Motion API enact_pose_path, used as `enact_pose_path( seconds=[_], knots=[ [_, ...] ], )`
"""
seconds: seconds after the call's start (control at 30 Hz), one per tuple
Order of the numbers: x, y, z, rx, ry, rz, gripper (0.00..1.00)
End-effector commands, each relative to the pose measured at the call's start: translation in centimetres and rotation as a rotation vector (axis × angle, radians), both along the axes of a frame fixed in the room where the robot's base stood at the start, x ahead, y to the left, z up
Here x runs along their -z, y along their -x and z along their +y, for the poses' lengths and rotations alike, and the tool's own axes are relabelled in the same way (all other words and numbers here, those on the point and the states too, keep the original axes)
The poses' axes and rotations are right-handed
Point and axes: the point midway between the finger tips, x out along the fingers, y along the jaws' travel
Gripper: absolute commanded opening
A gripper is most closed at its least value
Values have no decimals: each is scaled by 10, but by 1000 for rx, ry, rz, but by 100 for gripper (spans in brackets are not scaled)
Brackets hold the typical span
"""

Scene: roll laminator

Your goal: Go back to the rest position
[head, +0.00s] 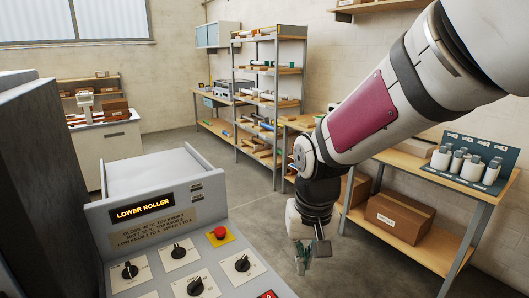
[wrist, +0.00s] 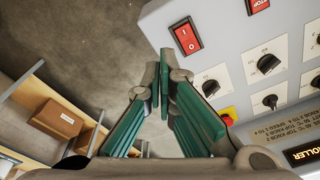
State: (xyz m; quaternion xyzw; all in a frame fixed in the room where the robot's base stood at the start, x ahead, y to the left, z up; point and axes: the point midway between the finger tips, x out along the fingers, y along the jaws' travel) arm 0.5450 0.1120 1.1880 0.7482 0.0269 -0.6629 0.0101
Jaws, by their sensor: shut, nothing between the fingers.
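My gripper (head: 303,262) hangs at the end of my arm in the head view, to the right of the laminator's control panel (head: 215,262) and apart from it. In the wrist view my gripper (wrist: 160,85) shows its green-padded fingers closed together at the tips, with nothing between them. The panel (wrist: 235,50) lies to the right there, with black knobs, a red rocker switch (wrist: 186,36) and a partly hidden red button on yellow. In the head view the display (head: 142,208) reads "LOWER ROLLER", and the red emergency button (head: 220,232) sits on a yellow plate.
A wooden bench (head: 405,157) with a lower shelf stands at the right, holding a cardboard box (head: 405,216) and a rack of white containers (head: 465,165). Shelving (head: 270,70) stands at the back. Open grey floor (head: 225,160) lies between the laminator and the shelves.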

Motion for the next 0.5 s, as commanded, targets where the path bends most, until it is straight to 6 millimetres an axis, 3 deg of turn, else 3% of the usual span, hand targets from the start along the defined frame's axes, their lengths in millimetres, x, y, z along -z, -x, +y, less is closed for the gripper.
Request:
enact_pose_path(
  seconds=[0.03,0.2,0.5],
  knots=[
    [-16,6,-11,7,-6,-33,0],
    [-57,33,-44,21,-13,-118,0],
    [-100,95,-90,46,-7,-269,0]
  ],
)
